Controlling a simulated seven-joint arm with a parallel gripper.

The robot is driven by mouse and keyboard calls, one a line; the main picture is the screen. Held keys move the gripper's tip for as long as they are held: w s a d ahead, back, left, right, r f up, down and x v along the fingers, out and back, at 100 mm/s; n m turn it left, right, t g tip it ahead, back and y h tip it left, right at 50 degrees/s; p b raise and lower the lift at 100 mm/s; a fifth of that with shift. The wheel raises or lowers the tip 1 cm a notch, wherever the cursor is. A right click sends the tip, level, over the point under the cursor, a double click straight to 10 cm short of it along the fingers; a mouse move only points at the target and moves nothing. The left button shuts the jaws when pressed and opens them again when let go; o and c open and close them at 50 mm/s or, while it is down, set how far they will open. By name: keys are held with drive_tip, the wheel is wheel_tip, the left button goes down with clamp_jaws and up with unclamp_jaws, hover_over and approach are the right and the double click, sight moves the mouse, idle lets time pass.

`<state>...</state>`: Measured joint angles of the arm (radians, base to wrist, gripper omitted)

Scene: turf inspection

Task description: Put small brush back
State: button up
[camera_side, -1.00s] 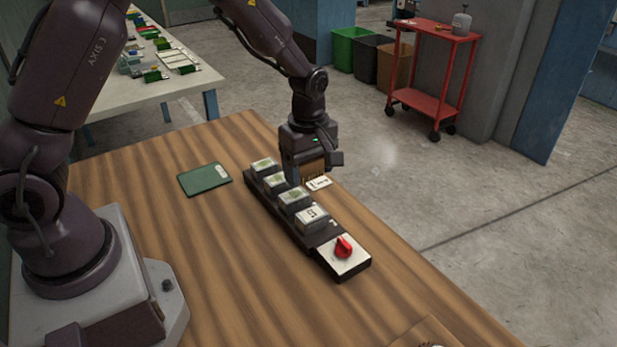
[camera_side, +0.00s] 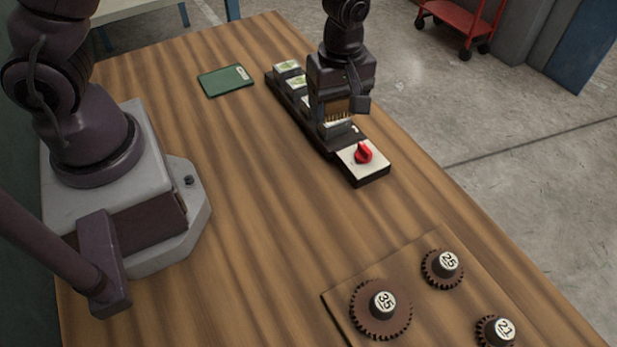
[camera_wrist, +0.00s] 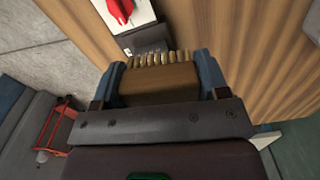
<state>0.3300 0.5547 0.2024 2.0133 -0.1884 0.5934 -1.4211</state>
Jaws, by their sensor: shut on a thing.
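A small brush with a brown block (camera_wrist: 158,82) and pale tan bristles (camera_side: 338,107) is held in my gripper (camera_side: 337,104). In the wrist view, the blue-grey fingers of my gripper (camera_wrist: 163,84) press on both ends of the block. The brush hangs bristles down over the near half of a long black tray (camera_side: 315,140). Just below the bristles is a grey-white box (camera_side: 338,129), partly covered by my gripper. I cannot tell whether the bristles touch it. No separate brush holder is recognisable.
More boxes with green tops (camera_side: 288,67) sit along the tray's far end. A red knob (camera_side: 363,153) on a white panel is at the near end. A green clipboard-like plate (camera_side: 226,80) lies left. A board with several toothed gears (camera_side: 382,308) lies front right. Wood between is clear.

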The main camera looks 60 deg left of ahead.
approach(304, 199)
drive_tip(key=w+r, duration=0.3)
drive_tip(key=s+f+n, duration=0.2)
drive_tip(key=s+f, duration=0.1)
drive_tip(key=s, duration=0.1)
drive_tip(key=shift+w+f, duration=0.25)
drive_tip(key=shift+f, duration=1.6)
drive_tip(key=shift+w+f, duration=0.2)
drive_tip(key=shift+f, duration=1.6)
drive_tip(key=shift+f, duration=0.1)
drive_tip(key=o, duration=1)
drive_tip(key=shift+c, duration=0.2)
